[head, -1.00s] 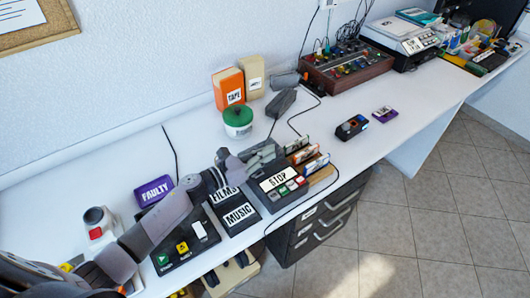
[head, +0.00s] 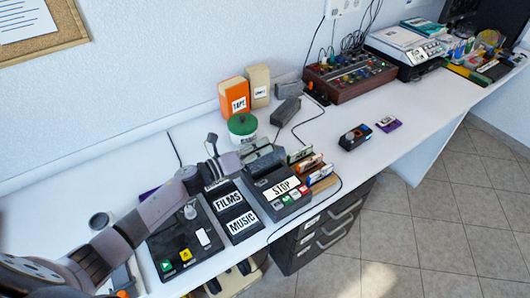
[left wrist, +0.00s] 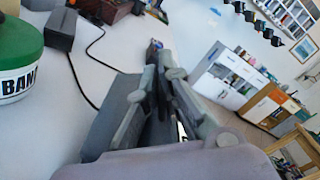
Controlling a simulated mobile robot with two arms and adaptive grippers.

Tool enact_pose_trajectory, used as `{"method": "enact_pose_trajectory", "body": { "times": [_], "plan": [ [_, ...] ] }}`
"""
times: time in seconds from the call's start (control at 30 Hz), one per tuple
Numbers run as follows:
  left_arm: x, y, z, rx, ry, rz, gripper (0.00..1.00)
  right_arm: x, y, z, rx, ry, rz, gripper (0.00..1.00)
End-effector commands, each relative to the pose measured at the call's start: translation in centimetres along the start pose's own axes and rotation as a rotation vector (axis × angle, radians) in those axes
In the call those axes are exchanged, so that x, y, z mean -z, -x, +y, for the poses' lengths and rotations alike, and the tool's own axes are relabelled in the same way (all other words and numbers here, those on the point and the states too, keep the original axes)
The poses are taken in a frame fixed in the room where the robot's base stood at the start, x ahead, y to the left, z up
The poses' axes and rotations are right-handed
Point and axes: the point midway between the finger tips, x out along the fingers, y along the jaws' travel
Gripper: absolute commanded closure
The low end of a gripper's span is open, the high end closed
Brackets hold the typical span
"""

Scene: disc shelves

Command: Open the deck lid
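The deck is a dark unit (head: 258,189) with a white STOP label (head: 282,187) and a row of coloured buttons at its front, on the white table in the head view. My left gripper (head: 263,157) is over the back part of the deck, behind the STOP label. Grey parts overlap there, so I cannot tell the lid's edge from my fingers or whether they touch. In the left wrist view the fingers (left wrist: 158,75) converge at their tips, with a narrow dark gap lower down; nothing clearly shows between them. My right gripper is out of view.
Black trays labelled FILMS (head: 227,201) and MUSIC (head: 242,224) lie left of the deck. A green-lidded tub (head: 242,126) stands behind it, and upright cases (head: 305,163) stand to its right. Cables run nearby. The table farther right has clear room.

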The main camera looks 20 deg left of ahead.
Motion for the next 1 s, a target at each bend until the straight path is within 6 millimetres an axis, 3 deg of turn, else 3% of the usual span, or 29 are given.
{"method": "enact_pose_trajectory", "body": {
  "times": [0.7, 1.0],
  "plan": [
    [-3.7, -0.1, 4.2, 0.004, 0.663, 0.001, 1.00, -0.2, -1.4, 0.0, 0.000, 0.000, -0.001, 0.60],
    [-4.2, -0.1, 5.7, 0.003, 0.806, 0.001, 1.00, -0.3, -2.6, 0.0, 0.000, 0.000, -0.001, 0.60]
  ]
}}
